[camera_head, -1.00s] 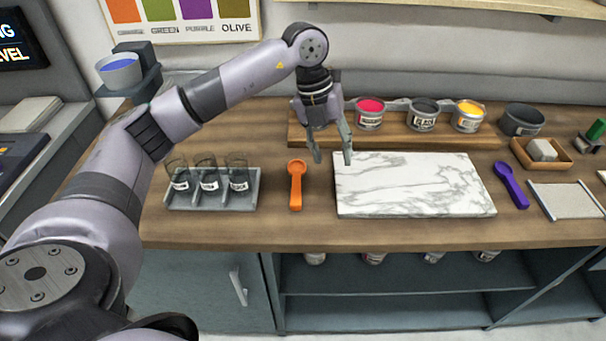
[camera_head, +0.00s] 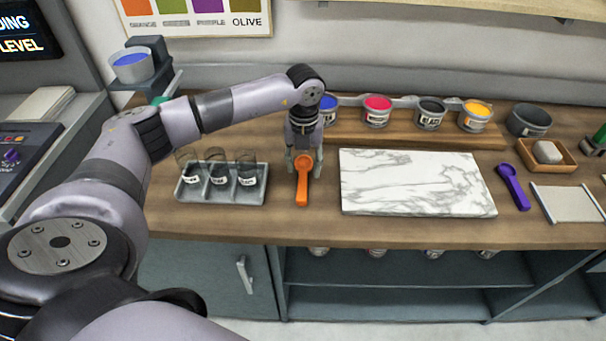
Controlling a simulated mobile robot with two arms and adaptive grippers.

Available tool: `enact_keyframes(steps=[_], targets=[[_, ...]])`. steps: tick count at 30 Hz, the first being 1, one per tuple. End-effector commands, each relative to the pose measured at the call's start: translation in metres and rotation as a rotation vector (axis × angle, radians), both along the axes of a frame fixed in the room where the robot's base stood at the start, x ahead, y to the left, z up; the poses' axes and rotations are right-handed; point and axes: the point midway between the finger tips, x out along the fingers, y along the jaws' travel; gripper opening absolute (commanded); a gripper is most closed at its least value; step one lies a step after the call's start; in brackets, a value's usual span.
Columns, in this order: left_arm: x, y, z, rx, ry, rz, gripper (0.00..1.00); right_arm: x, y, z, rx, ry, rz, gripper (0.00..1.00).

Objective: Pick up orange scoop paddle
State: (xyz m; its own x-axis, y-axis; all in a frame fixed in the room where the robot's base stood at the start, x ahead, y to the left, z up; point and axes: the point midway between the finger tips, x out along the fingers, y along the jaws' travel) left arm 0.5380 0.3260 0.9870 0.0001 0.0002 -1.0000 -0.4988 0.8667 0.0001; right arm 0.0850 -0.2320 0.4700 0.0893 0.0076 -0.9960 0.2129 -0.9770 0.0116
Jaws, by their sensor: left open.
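The orange scoop paddle (camera_head: 302,184) lies on the wooden counter between the grey jar tray and the white marble slab. Its handle points to the counter's front edge. My left gripper (camera_head: 303,170) points down over its far, bowl end. The fingers are open, one on each side of the scoop. I cannot tell whether they touch it. My right gripper is not in view.
A grey tray (camera_head: 186,197) with glass jars stands to the left. The marble slab (camera_head: 415,184) lies close to the right. Paint tins, such as the pink one (camera_head: 377,111), stand on a wooden riser behind. A purple scoop (camera_head: 513,187) lies further right.

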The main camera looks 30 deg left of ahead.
Motion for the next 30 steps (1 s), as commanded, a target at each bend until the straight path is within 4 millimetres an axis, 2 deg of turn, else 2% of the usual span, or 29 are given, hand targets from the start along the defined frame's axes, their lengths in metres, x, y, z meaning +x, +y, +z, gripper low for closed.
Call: enact_keyframes(steps=[7, 12, 20, 30], targets=[[0.003, 0.005, -0.028, 0.001, 0.005, 0.001, 0.44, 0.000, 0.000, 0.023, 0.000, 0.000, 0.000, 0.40], [0.003, 0.005, -0.048, -0.001, 0.002, 0.001, 0.44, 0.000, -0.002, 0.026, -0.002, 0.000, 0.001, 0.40], [0.004, 0.005, -0.052, 0.000, 0.001, 0.000, 0.44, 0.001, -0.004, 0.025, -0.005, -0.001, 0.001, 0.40], [0.004, 0.005, -0.052, 0.000, 0.000, 0.001, 0.21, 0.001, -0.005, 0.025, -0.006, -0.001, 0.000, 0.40]])
